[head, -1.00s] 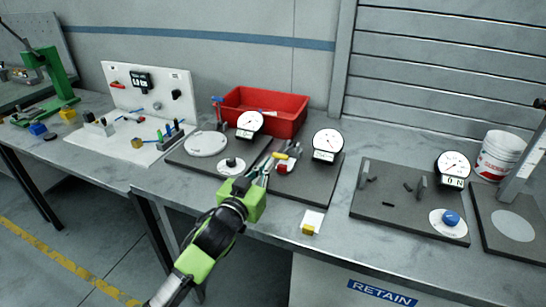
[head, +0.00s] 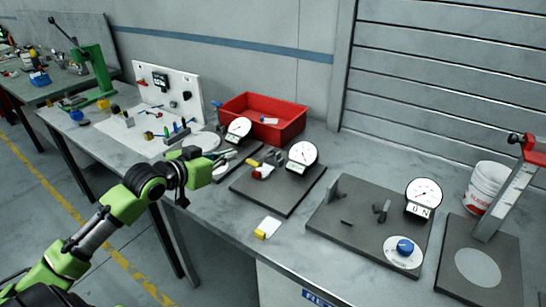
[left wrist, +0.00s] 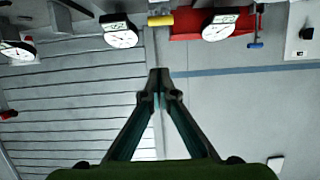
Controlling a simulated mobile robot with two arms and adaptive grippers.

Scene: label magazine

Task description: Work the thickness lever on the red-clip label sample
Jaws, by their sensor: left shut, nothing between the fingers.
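A thickness gauge (head: 302,156) with a round white dial stands on a dark base plate (head: 285,205). A yellow lever handle (head: 254,163) sits left of the dial, with the small red-clip label sample (head: 262,173) just beside it; the exact fit between them is too small to tell. In the left wrist view a yellow bar (left wrist: 160,19), likely that handle, shows at the top. My left gripper (head: 232,154) is shut and empty, left of the lever and apart from it; its closed fingertips show in the left wrist view (left wrist: 160,75). My right gripper is out of view.
A yellow-clip label (head: 267,228) lies near the table's front edge. A second dial gauge (head: 238,129) stands behind my fingers, before a red bin (head: 262,118). A third gauge (head: 423,195) with a blue knob (head: 405,247) and a white bucket (head: 490,185) are right.

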